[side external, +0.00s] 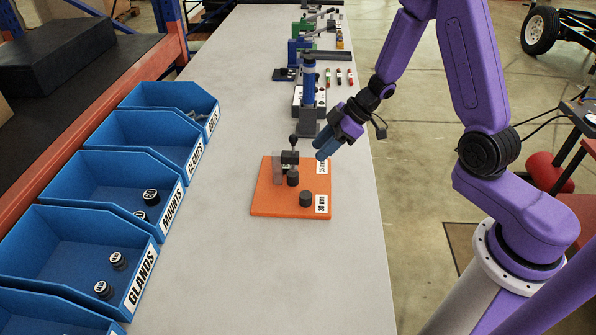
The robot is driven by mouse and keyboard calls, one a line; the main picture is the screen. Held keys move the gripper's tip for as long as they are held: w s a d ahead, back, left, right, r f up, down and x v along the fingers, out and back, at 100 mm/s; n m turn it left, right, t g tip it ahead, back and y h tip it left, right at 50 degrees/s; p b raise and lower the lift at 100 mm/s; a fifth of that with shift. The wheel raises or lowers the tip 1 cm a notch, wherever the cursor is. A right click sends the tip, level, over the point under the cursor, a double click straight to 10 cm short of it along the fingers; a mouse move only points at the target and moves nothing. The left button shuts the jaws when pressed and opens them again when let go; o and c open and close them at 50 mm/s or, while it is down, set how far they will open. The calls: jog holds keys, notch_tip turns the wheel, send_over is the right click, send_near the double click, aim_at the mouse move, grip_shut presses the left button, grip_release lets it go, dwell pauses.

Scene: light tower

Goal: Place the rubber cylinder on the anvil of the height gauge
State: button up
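A short dark cylinder (306,199) stands upright on the orange board (270,203), beside the label "30 mm". A second dark cylinder (292,178) stands farther back on the board, close to a small fixture with a black head (290,157) and a grey block. A black ball-topped lever rises behind that head. I cannot tell for sure which part is the gauge's anvil, or whether the second cylinder rests on it. My gripper (320,150), with blue fingers, is above the board's back right corner, apart from both cylinders. Its finger gap is too small to judge.
Blue bins (95,255) line the left side; some hold black round parts. A blue column stand (309,90) and other bench tools stand behind the board. The grey table (260,285) is clear in front of the board. Its right edge is near.

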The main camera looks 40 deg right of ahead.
aim_at(296, 172)
jog(key=x, duration=1.1)
jog(key=c, duration=0.7)
jog(key=o, duration=1.1)
jog(key=shift+w+d, duration=0.1)
jog(key=shift+r, duration=0.1)
jog(key=shift+d+r, duration=0.15)
jog(key=v, duration=1.7)
jog(key=shift+s+a, duration=0.2)
jog(key=shift+s, duration=0.1)
